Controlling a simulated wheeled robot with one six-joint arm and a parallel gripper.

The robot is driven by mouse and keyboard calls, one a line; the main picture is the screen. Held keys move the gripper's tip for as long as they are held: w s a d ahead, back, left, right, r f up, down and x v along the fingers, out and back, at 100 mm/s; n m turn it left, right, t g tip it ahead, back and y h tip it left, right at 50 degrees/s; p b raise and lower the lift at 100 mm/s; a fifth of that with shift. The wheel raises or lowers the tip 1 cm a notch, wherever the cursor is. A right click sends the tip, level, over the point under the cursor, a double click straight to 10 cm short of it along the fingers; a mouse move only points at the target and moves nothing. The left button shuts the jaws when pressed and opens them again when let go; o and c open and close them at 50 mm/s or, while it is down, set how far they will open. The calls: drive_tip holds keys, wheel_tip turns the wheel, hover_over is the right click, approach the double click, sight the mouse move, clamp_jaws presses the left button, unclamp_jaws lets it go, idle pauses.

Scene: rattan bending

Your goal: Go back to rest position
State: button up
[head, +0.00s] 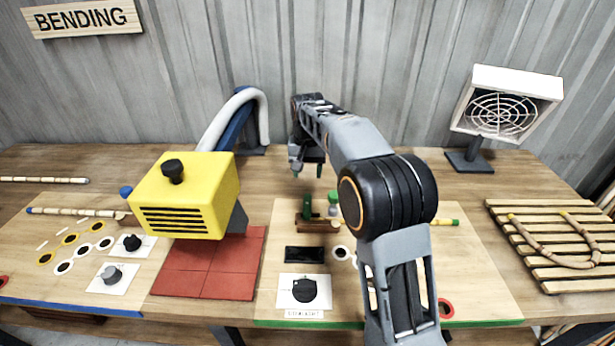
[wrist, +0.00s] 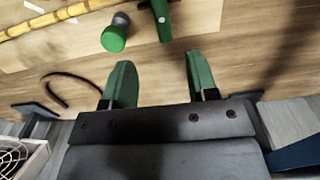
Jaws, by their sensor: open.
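My gripper (head: 306,170) hangs above the wooden table (head: 400,160), behind the middle board in the head view. In the wrist view, my gripper's two green fingers (wrist: 157,85) stand apart with nothing between them. A green-capped knob (wrist: 113,37) and a green clamp part (wrist: 161,18) lie beyond the fingertips. In the head view the green clamp (head: 307,205) stands on a brown block, below my gripper and apart from it. My arm partly hides the middle board.
A yellow heater box (head: 185,195) stands left over red tiles (head: 212,270). A white fan (head: 503,105) stands at the back right. A slatted rack (head: 545,280) holds a bent rattan piece. The table behind the right board is clear.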

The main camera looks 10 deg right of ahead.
idle(0.3)
drive_tip(key=s+d+f+n+t, duration=0.1)
drive_tip(key=s+d, duration=0.1)
drive_tip(key=s, duration=1.1)
drive_tip(key=s+d+f+n+t, duration=0.1)
drive_tip(key=s+d+t, duration=0.1)
drive_tip(key=s, duration=1.1)
drive_tip(key=shift+s+d+f+t, duration=0.25)
drive_tip(key=shift+s+d+t, duration=0.1)
drive_tip(key=shift+d, duration=0.3)
